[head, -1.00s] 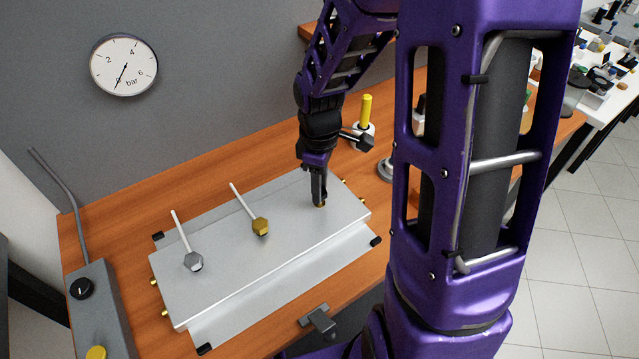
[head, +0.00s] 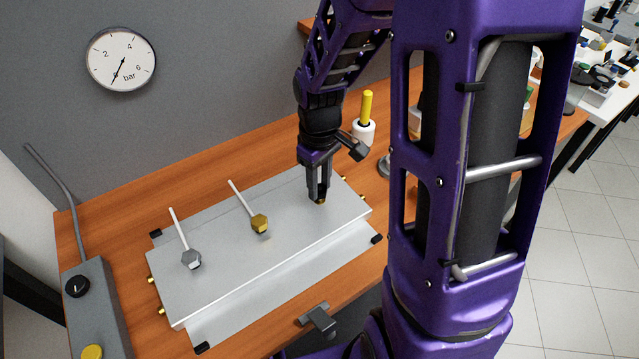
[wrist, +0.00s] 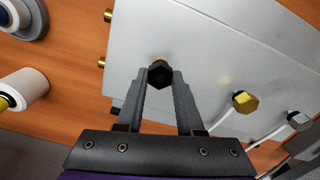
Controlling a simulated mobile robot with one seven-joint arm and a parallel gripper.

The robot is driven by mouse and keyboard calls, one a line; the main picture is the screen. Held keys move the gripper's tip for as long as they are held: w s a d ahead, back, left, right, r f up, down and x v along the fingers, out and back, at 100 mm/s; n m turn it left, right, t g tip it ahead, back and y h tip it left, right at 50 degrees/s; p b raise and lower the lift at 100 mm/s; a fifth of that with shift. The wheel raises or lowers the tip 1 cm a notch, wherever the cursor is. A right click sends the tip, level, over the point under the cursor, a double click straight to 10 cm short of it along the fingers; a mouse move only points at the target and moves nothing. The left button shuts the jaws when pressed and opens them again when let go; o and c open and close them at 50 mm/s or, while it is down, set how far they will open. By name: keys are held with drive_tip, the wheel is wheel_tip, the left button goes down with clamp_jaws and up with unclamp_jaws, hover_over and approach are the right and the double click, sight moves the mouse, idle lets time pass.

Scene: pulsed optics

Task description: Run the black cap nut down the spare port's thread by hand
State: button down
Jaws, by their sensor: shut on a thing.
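The black cap nut (wrist: 160,76) sits between my fingertips in the wrist view, with brass of the spare port (wrist: 158,62) showing at its far edge. My gripper (wrist: 160,80) is shut on the nut, with a finger on each side. In the head view my gripper (head: 318,200) points down at the right part of the silver manifold block (head: 220,262). A bit of brass shows under the fingertips there, and the nut itself is hidden. How far the nut is down the thread cannot be seen.
A brass hex fitting (head: 260,223) and a grey hex fitting (head: 191,259), each with a pale tube, stand left on the block. A white holder with a yellow stick (head: 366,112) stands behind right. A gauge (head: 121,59) hangs on the wall. A control box (head: 95,310) is front left.

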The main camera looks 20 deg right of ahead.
drive_tip(key=m, duration=0.4)
drive_tip(key=shift+m+b, duration=0.35)
drive_tip(key=shift+m, duration=0.05)
drive_tip(key=shift+m, duration=0.5)
drive_tip(key=m, duration=0.3)
drive_tip(key=shift+m, duration=0.4)
drive_tip(key=shift+m, duration=1.2)
drive_tip(key=shift+w+m, duration=0.1)
drive_tip(key=shift+m, duration=1.1)
